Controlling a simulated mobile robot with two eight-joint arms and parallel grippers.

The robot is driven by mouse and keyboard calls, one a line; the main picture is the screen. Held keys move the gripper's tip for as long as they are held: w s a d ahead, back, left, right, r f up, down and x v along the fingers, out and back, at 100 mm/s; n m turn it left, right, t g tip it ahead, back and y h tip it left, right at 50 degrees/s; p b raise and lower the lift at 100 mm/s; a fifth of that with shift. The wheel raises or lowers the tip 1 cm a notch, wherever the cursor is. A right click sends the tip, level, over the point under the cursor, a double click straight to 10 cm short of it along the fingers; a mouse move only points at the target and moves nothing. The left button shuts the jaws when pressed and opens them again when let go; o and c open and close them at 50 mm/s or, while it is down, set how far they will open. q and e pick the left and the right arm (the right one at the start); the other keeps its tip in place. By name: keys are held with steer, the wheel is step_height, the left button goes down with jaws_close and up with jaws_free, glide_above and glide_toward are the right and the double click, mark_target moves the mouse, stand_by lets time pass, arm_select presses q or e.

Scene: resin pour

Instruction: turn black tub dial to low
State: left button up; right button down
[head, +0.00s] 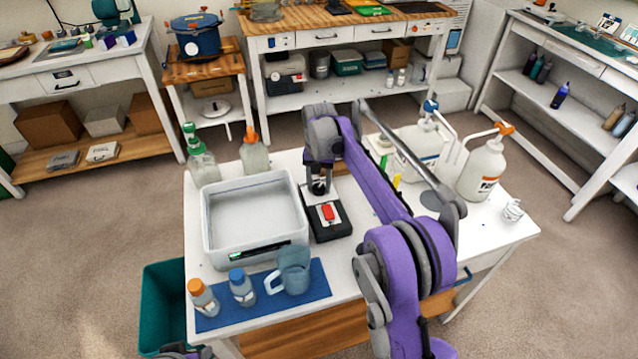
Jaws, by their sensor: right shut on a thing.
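A black unit with a red rocker switch (328,213) stands on the white table, right of a white open tub (212,250). The tub has a black front strip with a small green light. My right gripper (319,187) points down at the rear part of the black unit, its fingers shut there. The part between the fingers, possibly a dial, is hidden by the gripper, so its setting cannot be read. No black tub as such is clear. My left gripper is not in view.
Pump bottles (202,165) stand behind the tub, and large white jugs (481,170) stand to the right. A blue mat (314,291) at the front holds two small bottles (241,289) and a blue-grey cup (291,270).

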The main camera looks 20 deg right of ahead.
steer(key=shift+n, duration=0.4)
steer(key=n+p, duration=0.1)
steer(key=n, duration=0.2)
steer(key=shift+n, duration=0.4)
steer(key=n, duration=0.5)
steer(key=shift+p, duration=0.35)
steer(key=n, duration=0.9)
steer(key=shift+n+p, duration=0.35)
steer(key=shift+n, duration=0.05)
steer(key=shift+c, duration=1.7)
jaws_free()
